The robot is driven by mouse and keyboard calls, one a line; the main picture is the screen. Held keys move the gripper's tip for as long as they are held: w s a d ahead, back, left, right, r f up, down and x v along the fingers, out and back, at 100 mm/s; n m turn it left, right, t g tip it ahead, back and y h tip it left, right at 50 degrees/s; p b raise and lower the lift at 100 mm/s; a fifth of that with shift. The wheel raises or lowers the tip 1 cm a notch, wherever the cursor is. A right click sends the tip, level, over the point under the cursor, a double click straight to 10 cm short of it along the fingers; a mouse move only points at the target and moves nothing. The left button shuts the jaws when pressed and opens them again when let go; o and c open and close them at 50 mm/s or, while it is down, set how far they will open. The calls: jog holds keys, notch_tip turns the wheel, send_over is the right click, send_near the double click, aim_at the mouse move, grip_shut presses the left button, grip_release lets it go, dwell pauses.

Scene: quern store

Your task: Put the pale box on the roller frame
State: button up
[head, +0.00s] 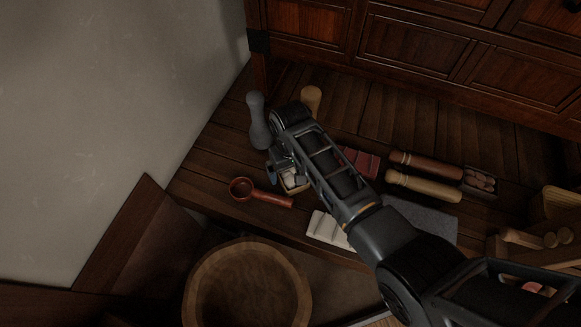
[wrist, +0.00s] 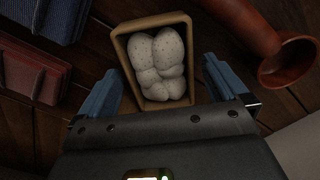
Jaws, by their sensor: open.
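A small pale tan box (wrist: 119,45) filled with white speckled rounded lumps (wrist: 166,62) lies between my fingers in the wrist view. In the head view, the box (head: 296,190) is partly hidden under my gripper (head: 283,172). My gripper, with blue fingertips (wrist: 165,85), is open, one finger on either side of the box; I cannot tell whether either touches it. A wooden frame with short rollers (head: 525,238), likely the roller frame, stands at the right edge in the head view, partly cut off by my arm.
A red-brown ladle (head: 262,194) lies close beside the box. A red ridged block (head: 361,161), two rolling pins (head: 425,175), a dark tray of lumps (head: 479,183), a grey mat (head: 430,214) and a white ridged piece (head: 326,229) lie around. A grey pestle-like piece (head: 258,120) stands behind.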

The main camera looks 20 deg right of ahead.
aim_at(291, 176)
notch_tip(291, 176, up, 12)
jog(key=p, duration=0.3)
jog(key=shift+r, duration=0.15)
